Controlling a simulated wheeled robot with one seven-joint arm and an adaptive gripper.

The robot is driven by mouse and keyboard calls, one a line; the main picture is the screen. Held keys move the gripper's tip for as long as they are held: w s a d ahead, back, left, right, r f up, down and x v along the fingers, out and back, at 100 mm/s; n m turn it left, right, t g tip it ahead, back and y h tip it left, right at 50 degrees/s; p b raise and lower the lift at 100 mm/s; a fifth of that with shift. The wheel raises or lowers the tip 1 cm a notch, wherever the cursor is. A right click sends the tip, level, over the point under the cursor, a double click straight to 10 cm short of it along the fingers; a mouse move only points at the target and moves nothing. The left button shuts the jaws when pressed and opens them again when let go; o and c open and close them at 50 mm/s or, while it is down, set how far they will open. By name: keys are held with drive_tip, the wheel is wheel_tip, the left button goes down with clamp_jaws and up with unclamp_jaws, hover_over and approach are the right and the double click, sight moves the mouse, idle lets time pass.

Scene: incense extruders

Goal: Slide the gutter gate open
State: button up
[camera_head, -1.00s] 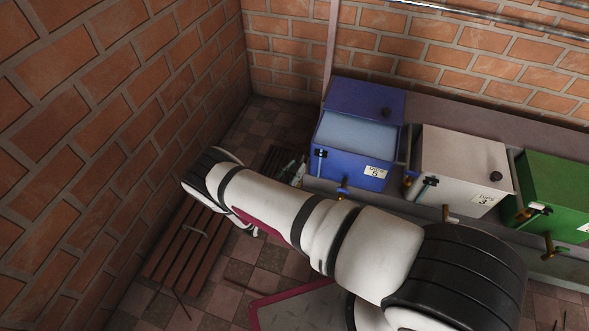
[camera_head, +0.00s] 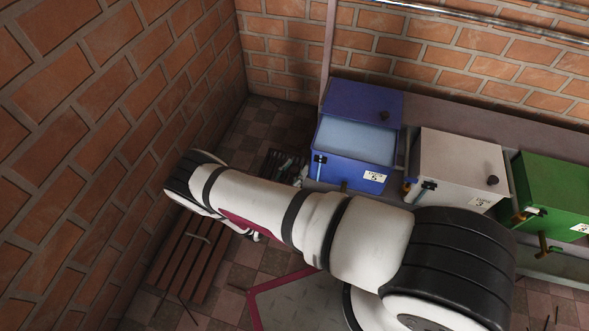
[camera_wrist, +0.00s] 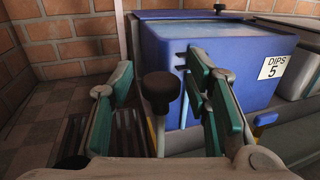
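In the wrist view, a black round knob (camera_wrist: 160,90) stands on a pale upright stem, in front of the left side of the blue tank. It looks like the handle of the gutter gate, but the gate's plate is mostly hidden by my gripper. My gripper (camera_wrist: 160,72) is open, with its teal-padded fingers spread to the left and right of the knob. I see gaps on both sides, so it does not appear gripped. In the head view my arm blocks most of this area, and the knob cannot be made out clearly.
The blue tank (camera_head: 336,153), labelled DIPS 5, stands close behind the gripper. A white tank (camera_head: 455,160) and a green tank (camera_head: 555,190) stand to its right, with taps in front. A dark floor grate (camera_wrist: 128,128) is at left. A slatted wooden bench (camera_head: 190,262) is by the left wall.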

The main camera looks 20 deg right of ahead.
drive_tip(key=v, duration=1.2)
drive_tip(key=shift+r, duration=0.1)
idle(0.4)
